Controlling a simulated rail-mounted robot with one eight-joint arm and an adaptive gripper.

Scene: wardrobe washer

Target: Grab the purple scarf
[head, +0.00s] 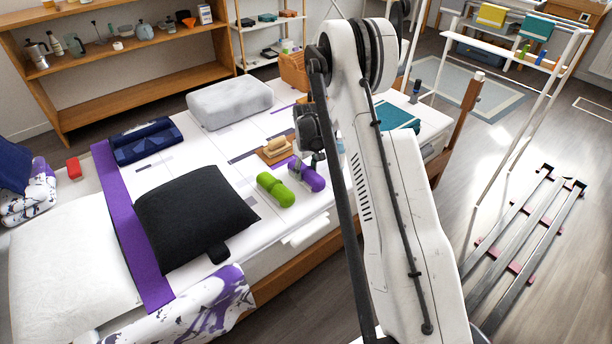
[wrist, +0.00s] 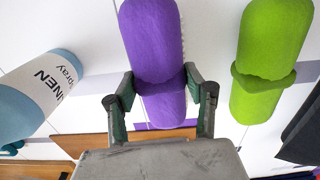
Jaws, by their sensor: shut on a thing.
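The purple scarf is a rolled bundle with a band around its middle. In the head view the purple scarf (head: 307,176) lies on the white bed, right of a green roll (head: 276,189). In the wrist view the purple scarf (wrist: 155,50) runs between the two fingers of my gripper (wrist: 160,98). One finger is on each side of the roll, closed against it near its band. In the head view my gripper (head: 312,157) is over the far end of the scarf, partly hidden by my arm.
The green roll (wrist: 262,60) lies close on the right in the wrist view. A linen spray bottle (wrist: 38,95) lies on the left. In the head view a black cushion (head: 195,215) and a wooden block (head: 278,150) are near. A white rack (head: 515,140) stands at right.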

